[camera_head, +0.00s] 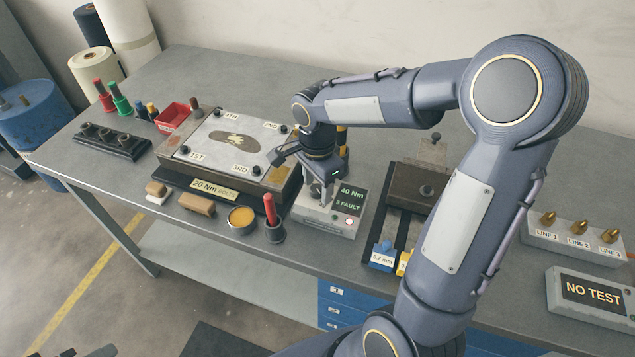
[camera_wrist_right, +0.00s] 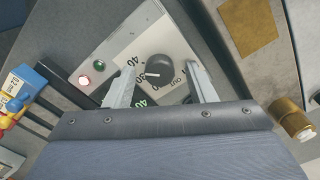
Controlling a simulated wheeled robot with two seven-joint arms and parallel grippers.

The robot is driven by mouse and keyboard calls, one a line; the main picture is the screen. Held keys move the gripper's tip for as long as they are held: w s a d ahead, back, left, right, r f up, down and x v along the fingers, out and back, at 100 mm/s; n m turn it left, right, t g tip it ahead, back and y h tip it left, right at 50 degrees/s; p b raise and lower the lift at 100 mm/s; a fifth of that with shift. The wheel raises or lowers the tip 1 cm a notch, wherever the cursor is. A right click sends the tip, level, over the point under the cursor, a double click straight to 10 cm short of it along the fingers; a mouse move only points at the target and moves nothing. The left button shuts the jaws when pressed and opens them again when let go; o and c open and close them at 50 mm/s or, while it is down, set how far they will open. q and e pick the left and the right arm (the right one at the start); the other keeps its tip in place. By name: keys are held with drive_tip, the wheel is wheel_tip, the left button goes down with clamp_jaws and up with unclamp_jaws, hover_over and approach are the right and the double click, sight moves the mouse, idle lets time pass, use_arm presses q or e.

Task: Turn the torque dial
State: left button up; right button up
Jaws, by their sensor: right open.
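The torque dial (camera_wrist_right: 154,69) is a dark round knob with a white pointer line, on a pale box (camera_head: 325,217) with printed numbers around it. The box's display (camera_head: 351,199) reads 40 Nm and 3 FAULT. My right gripper (camera_wrist_right: 160,88) is open, with its two fingers on either side of the dial in the right wrist view. I cannot tell whether either finger touches the dial. In the head view the right gripper (camera_head: 326,190) is over the box and hides most of the dial. My left gripper is not in view.
A red-handled tool in a cup (camera_head: 274,232) and a yellow tin (camera_head: 241,219) stand close by. A NO TEST box (camera_head: 592,293) is at the right.

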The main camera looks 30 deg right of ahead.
drive_tip(key=c, duration=1)
drive_tip(key=shift+o, duration=0.2)
